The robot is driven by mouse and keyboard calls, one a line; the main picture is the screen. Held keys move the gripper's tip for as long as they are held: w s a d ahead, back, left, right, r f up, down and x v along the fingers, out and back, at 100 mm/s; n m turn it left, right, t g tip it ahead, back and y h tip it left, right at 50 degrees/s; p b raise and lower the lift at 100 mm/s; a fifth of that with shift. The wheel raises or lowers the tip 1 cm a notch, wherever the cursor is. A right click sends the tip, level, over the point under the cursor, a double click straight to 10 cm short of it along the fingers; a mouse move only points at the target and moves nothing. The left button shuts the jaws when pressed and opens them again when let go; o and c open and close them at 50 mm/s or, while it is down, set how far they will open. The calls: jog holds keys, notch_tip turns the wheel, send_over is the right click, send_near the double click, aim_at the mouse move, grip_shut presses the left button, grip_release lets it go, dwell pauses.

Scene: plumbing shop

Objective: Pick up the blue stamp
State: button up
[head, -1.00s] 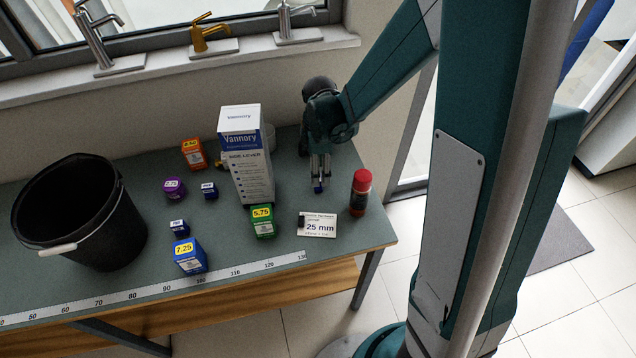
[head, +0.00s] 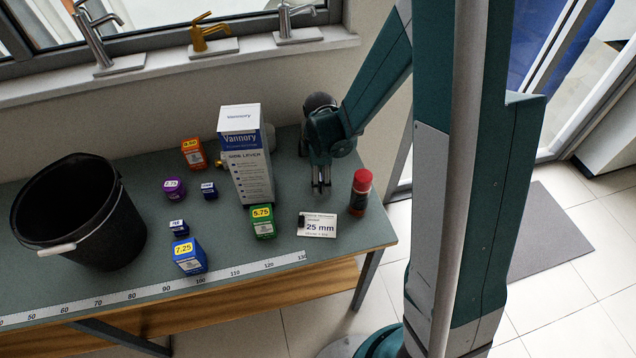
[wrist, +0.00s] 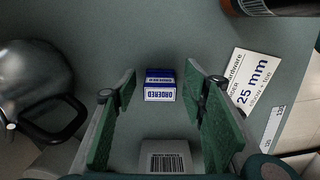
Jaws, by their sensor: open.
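A small blue and white block, the blue stamp labelled "ORDERED" (wrist: 162,86), sits on the grey-green bench in the wrist view. My gripper (wrist: 161,80) is open, with its green-padded fingers to the left and right of the stamp in that picture. I see gaps between the stamp and both fingers; I cannot tell how far below the fingertips it is. In the head view, my gripper (head: 321,189) points down at the bench, right of the tall Vannory box, and hides this stamp.
The Vannory box (head: 248,170) stands close on the left, the red-capped can (head: 360,193) close on the right. A "25 mm" card (head: 317,226) and green box (head: 263,222) lie in front. Similar small blue blocks (head: 209,190) (head: 179,228) stand further left, near a black bucket (head: 120,225).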

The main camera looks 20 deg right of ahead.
jog(key=c, duration=1)
jog(key=shift+r, duration=0.2)
jog(key=shift+r+p, duration=0.35)
jog(key=shift+r, duration=4.45)
